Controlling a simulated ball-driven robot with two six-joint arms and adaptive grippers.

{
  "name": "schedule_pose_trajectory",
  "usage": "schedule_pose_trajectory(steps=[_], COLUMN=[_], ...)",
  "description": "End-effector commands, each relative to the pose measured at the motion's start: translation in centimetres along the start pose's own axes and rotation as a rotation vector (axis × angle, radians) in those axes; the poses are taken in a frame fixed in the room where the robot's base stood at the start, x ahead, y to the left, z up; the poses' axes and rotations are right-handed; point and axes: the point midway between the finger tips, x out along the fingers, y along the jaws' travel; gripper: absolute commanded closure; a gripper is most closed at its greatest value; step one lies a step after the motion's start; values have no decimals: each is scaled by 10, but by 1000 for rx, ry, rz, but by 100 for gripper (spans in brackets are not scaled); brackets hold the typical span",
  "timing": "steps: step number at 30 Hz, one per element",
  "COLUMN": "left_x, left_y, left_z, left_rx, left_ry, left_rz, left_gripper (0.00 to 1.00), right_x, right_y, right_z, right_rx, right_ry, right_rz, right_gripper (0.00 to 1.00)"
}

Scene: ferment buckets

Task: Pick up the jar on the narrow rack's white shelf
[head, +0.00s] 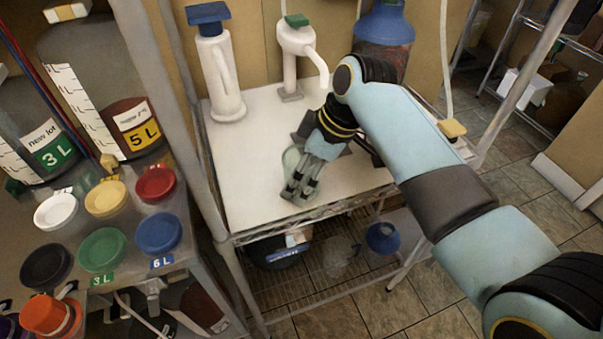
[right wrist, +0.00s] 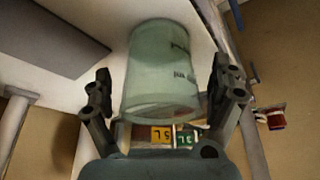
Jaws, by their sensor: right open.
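The jar (head: 289,159) is pale green and cloudy, and stands on the white shelf (head: 250,185) of the narrow rack, near its front edge. In the head view my right gripper (head: 299,182) covers much of it. In the right wrist view the jar (right wrist: 160,60) lies between the two spread fingers of the right gripper (right wrist: 161,85), with small dark marks on its side. A gap shows between the jar and each finger. The right gripper is open. My left gripper is not in view.
Behind the jar stand a white pump bottle with a blue top (head: 220,75), a white tap-like dispenser with a green top (head: 298,50) and a blue container (head: 383,35). A rack post (head: 185,110) rises at left, beside large jars and coloured lids (head: 158,233).

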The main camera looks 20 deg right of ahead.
Motion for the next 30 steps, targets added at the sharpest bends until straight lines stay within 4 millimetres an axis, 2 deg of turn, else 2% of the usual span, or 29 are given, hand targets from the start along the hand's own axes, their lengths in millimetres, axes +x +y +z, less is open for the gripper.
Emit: schedule_pose_trajectory(steps=[4, 18, 30], left_x=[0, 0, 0], left_y=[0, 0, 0], left_z=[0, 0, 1], left_rx=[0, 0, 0], left_ry=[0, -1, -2], left_rz=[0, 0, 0], left_gripper=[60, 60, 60], right_x=[0, 0, -2], right_y=[0, 0, 0], right_z=[0, 0, -1], right_rx=[0, 0, 0], right_ry=[0, 0, 1], right_rz=[0, 0, 1], right_gripper=[9, 70, 70])
